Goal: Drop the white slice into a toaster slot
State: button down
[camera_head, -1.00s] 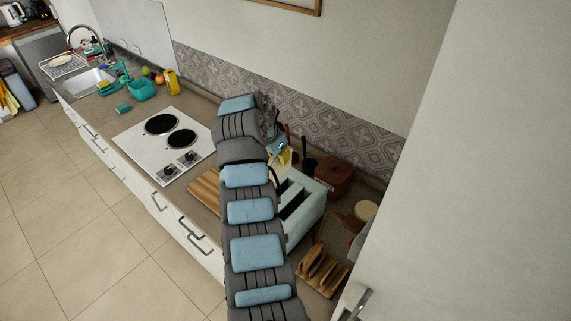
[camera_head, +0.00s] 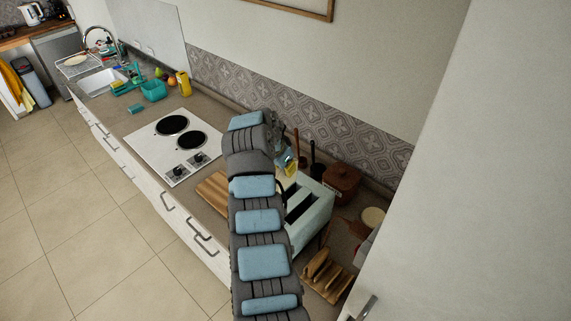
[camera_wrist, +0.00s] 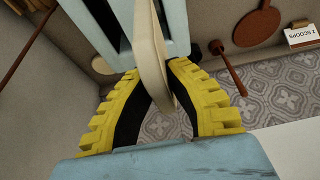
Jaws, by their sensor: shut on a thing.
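The light blue toaster (camera_head: 312,222) with dark slots stands on the counter, just right of my arm in the head view. In the wrist view its top (camera_wrist: 178,22) and black slots fill the upper middle. The white slice (camera_wrist: 150,45) is pale cream, seen nearly edge-on and slightly tilted. My gripper (camera_wrist: 156,78), with yellow ridged fingers, is shut on the slice. The slice's far end overlaps the slot area in the picture; I cannot tell whether it is inside a slot.
A wooden rack (camera_head: 327,275) stands right of the toaster and a brown pot (camera_head: 342,180) behind it. A wooden board (camera_head: 214,190) and a white hob (camera_head: 172,145) lie to the left. A tiled wall backs the counter; a white panel (camera_head: 440,200) bounds the right.

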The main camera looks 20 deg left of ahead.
aim_at(286, 186)
jog(key=shift+f, duration=1.75)
jog(key=shift+f+b, duration=1.15)
jog(key=shift+f, duration=1.2)
jog(key=c, duration=1.1)
grip_release()
jog(key=shift+r, duration=4.05)
jog(key=shift+a+f, duration=0.1)
